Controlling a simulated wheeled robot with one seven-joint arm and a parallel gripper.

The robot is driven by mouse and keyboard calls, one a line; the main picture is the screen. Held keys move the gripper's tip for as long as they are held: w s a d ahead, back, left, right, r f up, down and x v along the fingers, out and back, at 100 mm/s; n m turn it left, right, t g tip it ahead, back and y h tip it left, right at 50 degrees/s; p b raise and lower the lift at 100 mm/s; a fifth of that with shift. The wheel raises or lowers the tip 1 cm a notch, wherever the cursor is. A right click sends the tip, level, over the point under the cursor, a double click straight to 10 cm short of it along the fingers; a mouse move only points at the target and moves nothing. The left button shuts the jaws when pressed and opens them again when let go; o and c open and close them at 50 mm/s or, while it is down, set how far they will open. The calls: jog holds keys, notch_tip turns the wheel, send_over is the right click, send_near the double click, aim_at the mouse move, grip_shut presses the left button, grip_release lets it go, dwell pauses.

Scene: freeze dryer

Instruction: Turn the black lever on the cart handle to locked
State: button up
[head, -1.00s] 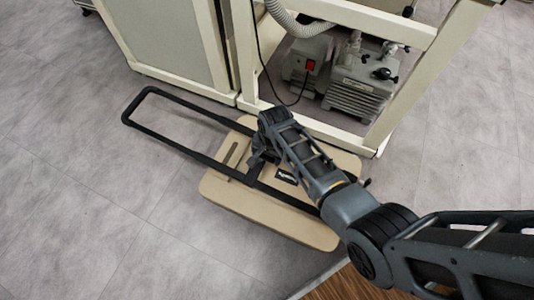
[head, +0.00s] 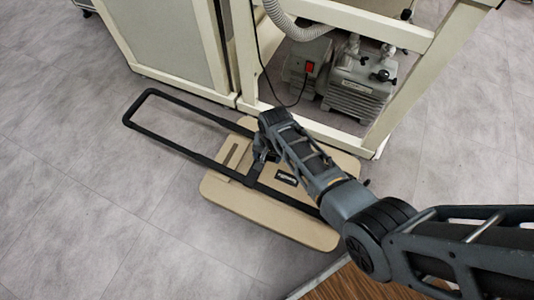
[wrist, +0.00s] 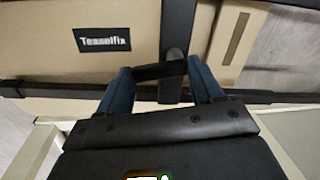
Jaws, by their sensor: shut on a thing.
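The tan cart (head: 225,195) lies on the floor in the head view, with its black U-shaped handle (head: 165,130) reaching to the upper left. In the wrist view, the black lever (wrist: 158,71) lies crosswise between the two blue fingers of my gripper (wrist: 163,78), next to a dark upright bar (wrist: 173,88). My gripper is shut on the lever. In the head view my wrist covers much of the lever.
A cream frame (head: 330,125) stands just behind the cart, with pumps (head: 357,88) inside and a hose above. A cream cabinet (head: 165,45) stands at the upper left. The grey floor (head: 70,180) left of the cart is clear.

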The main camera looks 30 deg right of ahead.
jog(key=n, duration=0.3)
jog(key=n+p, duration=0.1)
jog(key=shift+w+d+n, duration=0.2)
jog(key=shift+w+n, duration=0.1)
jog(key=n, duration=0.3)
jog(key=shift+w+d+n, duration=0.1)
jog(key=shift+w+n, duration=0.2)
jog(key=n, duration=0.4)
jog(key=shift+w+p, duration=0.35)
jog(key=shift+w+a+n, duration=0.1)
jog(key=shift+n, duration=0.65)
jog(key=shift+w+a+n, duration=0.1)
jog(key=shift+n, duration=0.65)
jog(key=o, duration=1.1)
jog(key=shift+r, duration=0.1)
jog(key=shift+c, duration=0.2)
notch_tip(320, 180, up, 8)
jog(key=p, duration=0.4)
jog(key=shift+s+d, duration=0.2)
jog(key=shift+s, duration=0.1)
